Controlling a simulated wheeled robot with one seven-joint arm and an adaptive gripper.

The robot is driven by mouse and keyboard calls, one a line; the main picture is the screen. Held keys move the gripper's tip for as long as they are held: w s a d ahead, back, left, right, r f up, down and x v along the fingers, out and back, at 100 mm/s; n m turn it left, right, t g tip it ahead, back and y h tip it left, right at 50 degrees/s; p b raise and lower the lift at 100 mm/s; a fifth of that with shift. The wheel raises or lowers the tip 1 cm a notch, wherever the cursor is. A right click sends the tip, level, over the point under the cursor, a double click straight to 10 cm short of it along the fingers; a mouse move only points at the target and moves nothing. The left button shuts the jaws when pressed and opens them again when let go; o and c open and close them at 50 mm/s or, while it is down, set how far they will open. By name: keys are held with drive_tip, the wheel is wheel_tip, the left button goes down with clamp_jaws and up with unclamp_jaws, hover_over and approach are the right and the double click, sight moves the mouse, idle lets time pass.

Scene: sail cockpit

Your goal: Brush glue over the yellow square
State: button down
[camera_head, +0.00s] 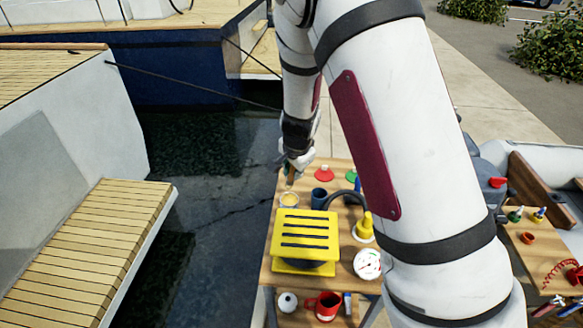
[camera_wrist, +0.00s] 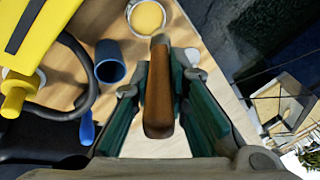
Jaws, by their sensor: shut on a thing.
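My gripper (camera_head: 292,166) is over the back left corner of the wooden table. It is shut on a brown wooden handle (camera_wrist: 160,100), seen between the two teal fingers in the wrist view. The handle appears to be the brush's; its bristles are hard to make out. A round pot with pale yellow content (camera_head: 289,199), likely the glue, stands just below the gripper; it also shows beyond the handle in the wrist view (camera_wrist: 147,16). A yellow, square-topped block with dark slots (camera_head: 305,234) stands nearer. I cannot tell whether it is the yellow square.
A blue cup (camera_head: 319,198) stands right of the pot. A yellow cone (camera_head: 365,228), a white gauge (camera_head: 367,264) and a red mug (camera_head: 324,305) are also here. Red (camera_head: 324,174) and green (camera_head: 352,176) pieces lie at the back. Dark water (camera_head: 215,200) is left of the table.

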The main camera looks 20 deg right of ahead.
drive_tip(key=shift+f+b, duration=1.85)
drive_tip(key=shift+f, duration=0.45)
drive_tip(key=shift+f+b, duration=0.5)
drive_tip(key=shift+f, duration=0.15)
idle(0.6)
drive_tip(key=shift+r, duration=0.1)
drive_tip(key=shift+r+p, duration=3.15)
drive_tip(key=shift+r, duration=0.35)
